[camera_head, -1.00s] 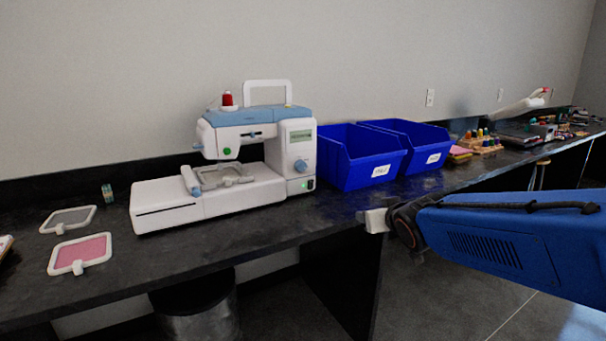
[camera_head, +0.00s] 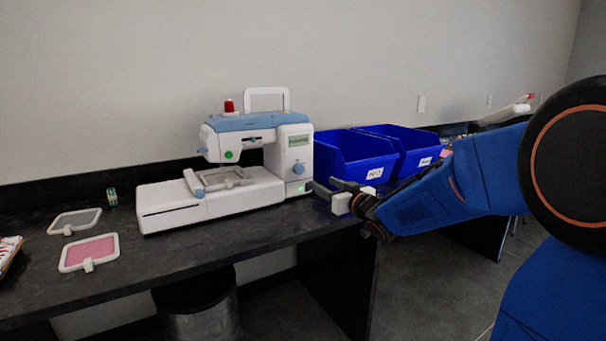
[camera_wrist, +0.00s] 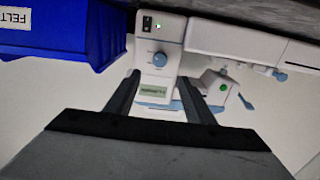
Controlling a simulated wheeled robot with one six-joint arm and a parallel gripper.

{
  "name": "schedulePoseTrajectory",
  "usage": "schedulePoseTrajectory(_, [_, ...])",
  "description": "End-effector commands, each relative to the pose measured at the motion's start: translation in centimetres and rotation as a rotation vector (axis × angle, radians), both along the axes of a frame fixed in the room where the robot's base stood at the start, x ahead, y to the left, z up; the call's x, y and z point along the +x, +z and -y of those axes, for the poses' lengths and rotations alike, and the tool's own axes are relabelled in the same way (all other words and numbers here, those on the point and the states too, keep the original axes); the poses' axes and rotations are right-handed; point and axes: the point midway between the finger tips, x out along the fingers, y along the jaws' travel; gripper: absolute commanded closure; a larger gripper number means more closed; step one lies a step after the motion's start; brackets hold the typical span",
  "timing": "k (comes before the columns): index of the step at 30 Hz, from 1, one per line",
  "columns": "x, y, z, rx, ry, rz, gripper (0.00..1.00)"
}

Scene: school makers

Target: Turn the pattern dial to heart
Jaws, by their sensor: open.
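The white and blue sewing machine (camera_head: 228,130) stands on the dark bench. My gripper (camera_head: 322,187) is open and empty, just right of and below the dial, near the machine's lower right corner.
Two blue bins (camera_head: 362,158) stand close to the right of the machine, behind my gripper. A pink-filled hoop (camera_head: 90,252) and a grey hoop (camera_head: 75,221) lie at the left. The bench's front strip is clear.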

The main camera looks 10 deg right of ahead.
Motion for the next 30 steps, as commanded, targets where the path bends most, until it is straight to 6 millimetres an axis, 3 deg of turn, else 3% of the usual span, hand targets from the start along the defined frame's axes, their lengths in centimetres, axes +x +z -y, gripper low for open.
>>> schedulePoseTrajectory(18, [10.3, -0.1, -3.4, 0.000, 0.000, -0.001, 0.51])
schedulePoseTrajectory(24, [12.4, 0.0, -4.1, 0.000, 0.000, 0.000, 0.51])
schedulePoseTrajectory(30, [13.1, 0.0, -4.3, 0.000, -0.001, 0.000, 0.51])
